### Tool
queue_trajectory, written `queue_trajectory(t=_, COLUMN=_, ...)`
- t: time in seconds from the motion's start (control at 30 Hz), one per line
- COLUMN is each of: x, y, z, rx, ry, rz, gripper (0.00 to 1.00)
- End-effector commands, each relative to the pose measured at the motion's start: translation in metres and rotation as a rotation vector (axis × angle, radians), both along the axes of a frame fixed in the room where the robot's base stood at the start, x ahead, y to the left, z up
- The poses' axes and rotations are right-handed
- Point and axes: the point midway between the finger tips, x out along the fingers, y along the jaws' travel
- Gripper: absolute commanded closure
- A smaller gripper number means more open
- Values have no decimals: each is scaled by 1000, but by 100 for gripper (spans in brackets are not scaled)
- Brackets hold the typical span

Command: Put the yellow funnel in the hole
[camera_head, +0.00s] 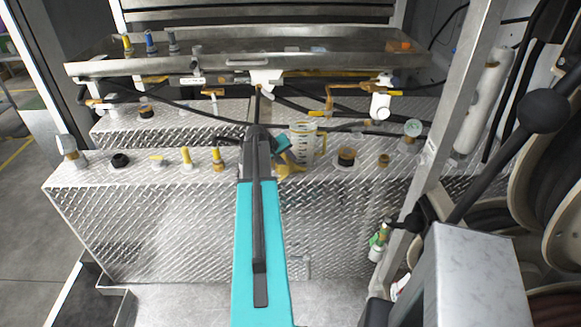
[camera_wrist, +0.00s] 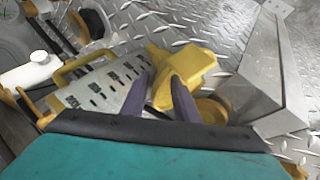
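The yellow funnel (camera_wrist: 190,66) is just ahead of my gripper (camera_wrist: 161,77) in the wrist view. Part of its yellow body shows between the two dark fingertips. The fingers stand apart with yellow between them, but I cannot tell whether they press on it. In the head view the funnel (camera_head: 288,166) shows partly behind my dark arm end, at the clear measuring jug's foot. I cannot tell which opening is the task's hole.
The clear measuring jug (camera_wrist: 104,88) with a yellow handle stands close to the left of my fingers. Several caps and fittings line the diamond-plate top (camera_head: 215,180). A metal tray (camera_head: 120,66) spans the back.

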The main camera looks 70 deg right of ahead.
Motion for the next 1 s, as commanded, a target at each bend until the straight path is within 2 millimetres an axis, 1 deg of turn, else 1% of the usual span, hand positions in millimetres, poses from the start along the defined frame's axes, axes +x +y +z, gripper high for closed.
queue_trajectory(t=0.57, x=0, y=0, z=-1, rx=-1, ry=0, rz=1, gripper=72)
queue_trajectory(t=0.7, x=0, y=0, z=-1, rx=-1, ry=0, rz=1, gripper=96)
queue_trajectory(t=0.73, x=0, y=0, z=-1, rx=-1, ry=0, rz=1, gripper=100)
queue_trajectory(t=1.0, x=0, y=-1, z=-1, rx=-1, ry=0, rz=1, gripper=100)
